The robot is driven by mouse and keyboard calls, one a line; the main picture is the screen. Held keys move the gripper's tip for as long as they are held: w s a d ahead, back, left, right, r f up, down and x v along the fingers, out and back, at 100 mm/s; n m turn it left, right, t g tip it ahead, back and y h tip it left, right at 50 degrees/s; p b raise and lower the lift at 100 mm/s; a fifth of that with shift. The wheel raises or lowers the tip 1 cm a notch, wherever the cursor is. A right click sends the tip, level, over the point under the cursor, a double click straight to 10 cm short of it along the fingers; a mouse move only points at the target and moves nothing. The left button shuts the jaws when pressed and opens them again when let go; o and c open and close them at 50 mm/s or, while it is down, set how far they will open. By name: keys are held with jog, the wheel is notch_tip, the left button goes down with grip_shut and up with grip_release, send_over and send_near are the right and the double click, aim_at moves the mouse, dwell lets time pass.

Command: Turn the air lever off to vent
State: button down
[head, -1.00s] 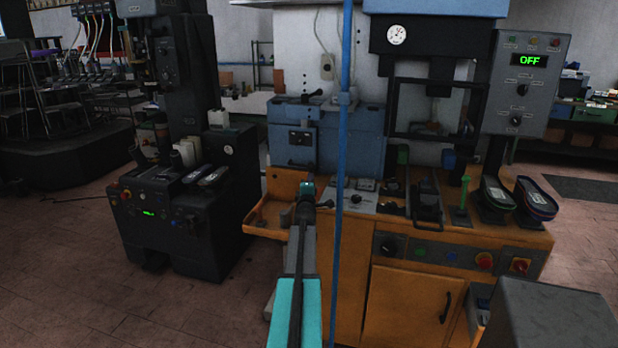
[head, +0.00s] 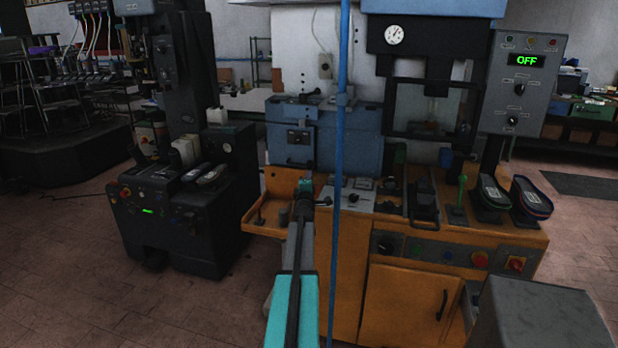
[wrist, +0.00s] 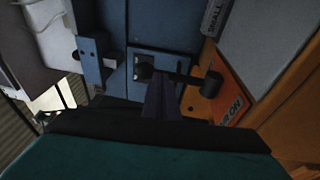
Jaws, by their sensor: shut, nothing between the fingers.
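The air lever (wrist: 184,78) is a dark bar with a thick round knob (wrist: 211,85) at its right end in the wrist view. Its other end sits at a grey plate on a blue cabinet face. In the head view my gripper (head: 305,186) is at the orange bench's left part, and the lever there is too small to make out surely.
A blue vertical pole (head: 340,150) stands right of my gripper in the head view. The press display (head: 527,60) reads OFF. Open floor lies left of the bench.

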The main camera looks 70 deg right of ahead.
jog(key=r+v, duration=0.1)
jog(key=v, duration=1.2)
jog(key=shift+a+r+b, duration=0.15)
jog(key=shift+r+b, duration=0.15)
dwell(0.7)
